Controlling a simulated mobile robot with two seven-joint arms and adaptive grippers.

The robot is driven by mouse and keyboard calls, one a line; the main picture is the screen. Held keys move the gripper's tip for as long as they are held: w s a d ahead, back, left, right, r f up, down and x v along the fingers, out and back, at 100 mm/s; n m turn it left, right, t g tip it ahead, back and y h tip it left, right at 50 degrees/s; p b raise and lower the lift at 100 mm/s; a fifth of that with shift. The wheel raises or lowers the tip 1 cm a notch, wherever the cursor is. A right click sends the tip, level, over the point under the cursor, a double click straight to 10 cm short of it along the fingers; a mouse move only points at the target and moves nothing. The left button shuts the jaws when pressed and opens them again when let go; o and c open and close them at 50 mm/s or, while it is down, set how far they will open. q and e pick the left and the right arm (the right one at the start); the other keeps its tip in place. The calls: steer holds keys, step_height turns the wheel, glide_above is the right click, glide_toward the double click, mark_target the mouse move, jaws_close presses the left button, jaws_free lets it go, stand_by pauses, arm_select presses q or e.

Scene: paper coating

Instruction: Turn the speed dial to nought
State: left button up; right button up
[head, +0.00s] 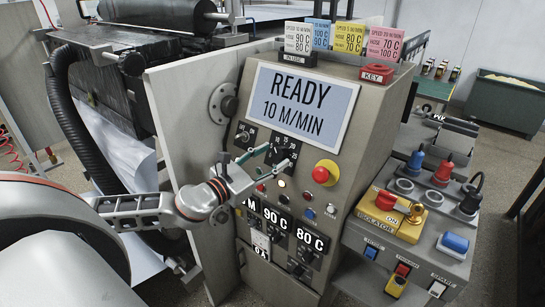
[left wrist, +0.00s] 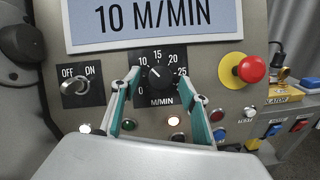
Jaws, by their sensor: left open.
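The speed dial (left wrist: 155,76) is a black knob on a black plate marked M/MIN, with numbers from 0 at lower left to 25 at right. Its pointer is up and a little left, near 10 to 15. The panel's screen (head: 302,102) reads READY 10 M/MIN. My left gripper (left wrist: 158,77) is open, with one teal-edged finger on each side of the dial. I cannot tell whether either finger touches the knob. In the head view the left gripper (head: 265,160) partly covers the dial plate. My right gripper is not in view.
An OFF/ON switch (left wrist: 75,86) sits left of the dial. A red emergency button (head: 325,172) on yellow is to its right. Small lamps and buttons lie below. A side box with an isolator (head: 385,200) and plugs stands at right. Rollers and a black hose (head: 85,130) are at left.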

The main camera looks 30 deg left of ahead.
arm_select(q)
steer(key=shift+w, duration=0.35)
steer(key=shift+d, duration=0.1)
steer(key=c, duration=1.1)
